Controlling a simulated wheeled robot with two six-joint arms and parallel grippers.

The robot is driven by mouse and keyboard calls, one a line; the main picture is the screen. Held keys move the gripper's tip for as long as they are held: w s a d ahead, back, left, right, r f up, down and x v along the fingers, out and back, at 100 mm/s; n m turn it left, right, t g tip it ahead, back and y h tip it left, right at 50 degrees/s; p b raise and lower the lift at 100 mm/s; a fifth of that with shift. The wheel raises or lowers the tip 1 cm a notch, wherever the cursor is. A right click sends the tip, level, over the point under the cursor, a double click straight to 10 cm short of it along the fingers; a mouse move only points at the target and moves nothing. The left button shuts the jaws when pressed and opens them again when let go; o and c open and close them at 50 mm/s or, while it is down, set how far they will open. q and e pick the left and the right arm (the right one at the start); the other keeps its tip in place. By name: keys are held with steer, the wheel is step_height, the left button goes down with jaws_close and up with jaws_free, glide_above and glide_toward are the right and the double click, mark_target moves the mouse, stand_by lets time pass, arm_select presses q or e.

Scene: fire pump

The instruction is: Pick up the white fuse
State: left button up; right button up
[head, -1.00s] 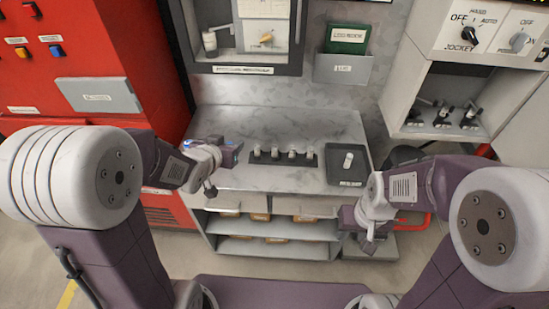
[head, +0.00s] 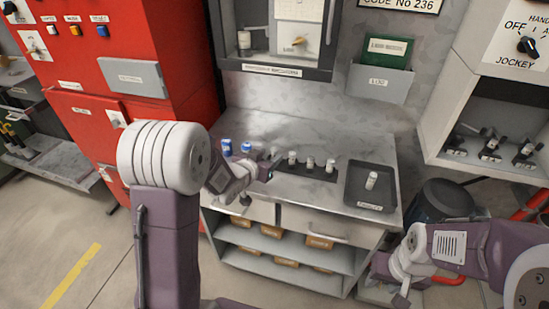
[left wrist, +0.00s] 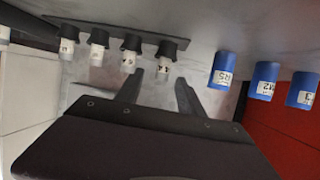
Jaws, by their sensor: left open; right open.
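Several white fuses (head: 310,162) stand in a row on a dark strip (head: 300,172) on the metal counter. In the left wrist view they show as white labelled cylinders with black ends, and the nearest white fuse (left wrist: 164,67) lies between and just beyond the fingertips. One more white fuse (head: 371,180) stands in the dark tray (head: 366,202). My left gripper (head: 266,172) is at the left end of the row; its two fingers (left wrist: 160,79) are apart with nothing held. My right gripper (head: 402,298) is low at the right, away from the counter, its fingers small in view.
Blue fuses stand left of the row, two of them clear in the head view (head: 226,147); several blue fuses (left wrist: 221,72) show right of my fingers in the wrist view. A red cabinet (head: 140,140) stands left. A black bin (head: 445,205) stands right of the counter.

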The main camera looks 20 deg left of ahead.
mark_target(273, 153)
arm_select(q)
steer(key=shift+w, duration=0.15)
steer(key=x, duration=0.5)
steer(key=shift+w+a+f, duration=0.1)
steer(key=shift+a, duration=0.1)
steer(key=shift+c, duration=0.6)
jaws_close()
step_height(273, 153, up, 4)
steer(key=shift+r+p, duration=0.1)
steer(key=shift+p, duration=0.4)
steer(key=s+d+r, duration=0.7)
steer(key=d, duration=0.2)
steer(key=shift+d, duration=0.3)
